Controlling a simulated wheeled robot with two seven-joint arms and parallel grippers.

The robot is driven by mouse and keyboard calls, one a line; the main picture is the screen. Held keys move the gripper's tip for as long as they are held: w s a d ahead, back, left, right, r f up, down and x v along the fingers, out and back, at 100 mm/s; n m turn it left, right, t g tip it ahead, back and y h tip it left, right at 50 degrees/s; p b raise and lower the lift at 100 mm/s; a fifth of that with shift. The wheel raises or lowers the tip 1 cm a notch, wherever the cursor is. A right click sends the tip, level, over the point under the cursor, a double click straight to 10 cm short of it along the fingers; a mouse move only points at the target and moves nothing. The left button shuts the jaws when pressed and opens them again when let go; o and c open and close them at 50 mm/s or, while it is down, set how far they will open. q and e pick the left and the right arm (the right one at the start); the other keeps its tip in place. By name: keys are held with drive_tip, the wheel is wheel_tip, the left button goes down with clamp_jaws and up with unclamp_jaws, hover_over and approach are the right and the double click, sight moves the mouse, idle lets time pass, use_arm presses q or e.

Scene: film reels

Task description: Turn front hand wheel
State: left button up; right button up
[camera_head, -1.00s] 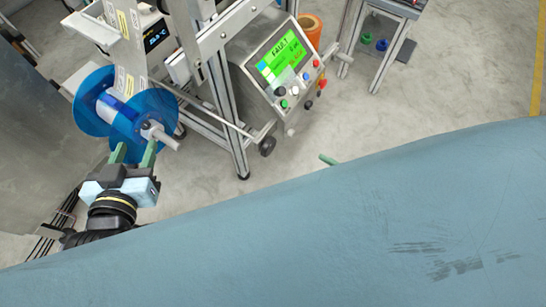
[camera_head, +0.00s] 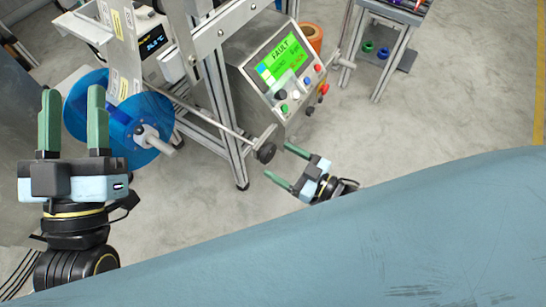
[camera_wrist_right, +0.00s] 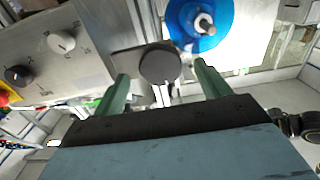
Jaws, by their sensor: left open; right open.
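A small black hand wheel (camera_head: 265,152) sits on the front of the machine frame, at the end of a long rod. My right gripper (camera_head: 277,161) is open, its green fingers pointing at the wheel from the lower right. In the right wrist view the wheel (camera_wrist_right: 160,66) shows as a dark disc between the two fingertips and ahead of them; I cannot tell whether they touch it. My left gripper (camera_head: 73,98) is open and empty, in front of the left part of a blue reel (camera_head: 112,135), which it partly hides.
The control box (camera_head: 275,65) above the wheel has a green screen reading FAULT and coloured buttons. An orange roll (camera_head: 311,38) stands behind it. A blue surface (camera_head: 330,240) fills the foreground.

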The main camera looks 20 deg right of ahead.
sight(271, 156)
use_arm(q)
drive_tip(key=shift+s+a+r+t+b, duration=0.15)
drive_tip(key=shift+s+r+t+b, duration=0.4)
drive_tip(key=shift+t, duration=0.35)
use_arm(e)
drive_tip(key=shift+x, duration=1.8)
use_arm(q)
drive_tip(key=shift+r, duration=0.1)
use_arm(e)
drive_tip(key=c, duration=1)
drive_tip(key=shift+o, duration=0.2)
use_arm(q)
drive_tip(key=shift+w, duration=0.15)
use_arm(e)
drive_tip(key=shift+n, duration=0.4)
